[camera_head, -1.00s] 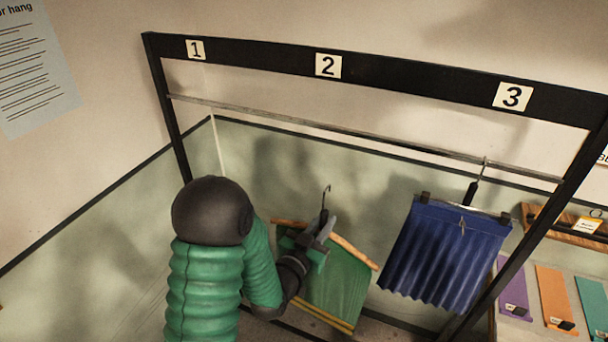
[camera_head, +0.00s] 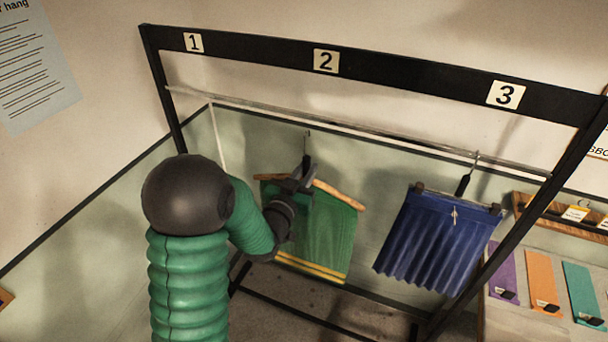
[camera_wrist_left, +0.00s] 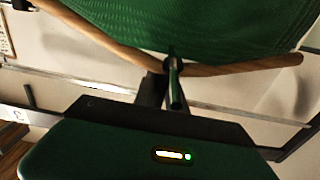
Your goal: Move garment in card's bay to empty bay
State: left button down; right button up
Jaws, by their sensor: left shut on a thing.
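A green garment (camera_head: 328,240) with yellow stripes near its hem hangs from a wooden hanger (camera_head: 340,195). My left gripper (camera_head: 302,182) is shut on the hanger's dark stem, just below the metal hook; the wrist view shows the wooden hanger (camera_wrist_left: 215,71) and green cloth (camera_wrist_left: 190,25) beyond the jaws. The hook's tip shows slightly below the rail (camera_head: 375,135), under sign 2 (camera_head: 326,61); I cannot tell its depth from the rail. A blue pleated skirt (camera_head: 435,245) hangs in bay 3. No garment shows under sign 1 (camera_head: 193,42). My right gripper is not in view.
The black rack frame (camera_head: 420,85) has an upright (camera_head: 166,105) at the left and a slanting one at the right. Purple, orange (camera_head: 542,280) and teal cards lie on a side table at right, by a wooden tray (camera_head: 530,208). Bay 1 looks clear.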

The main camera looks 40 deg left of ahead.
pick_arm(q)
jog(key=shift+x, duration=0.9)
jog(key=f+x, duration=0.2)
jog(key=x, duration=0.8)
jog(key=shift+d, duration=0.15)
jog(key=c, duration=1.3)
grip_release()
jog(key=shift+f, duration=0.1)
jog(key=shift+s, duration=0.15)
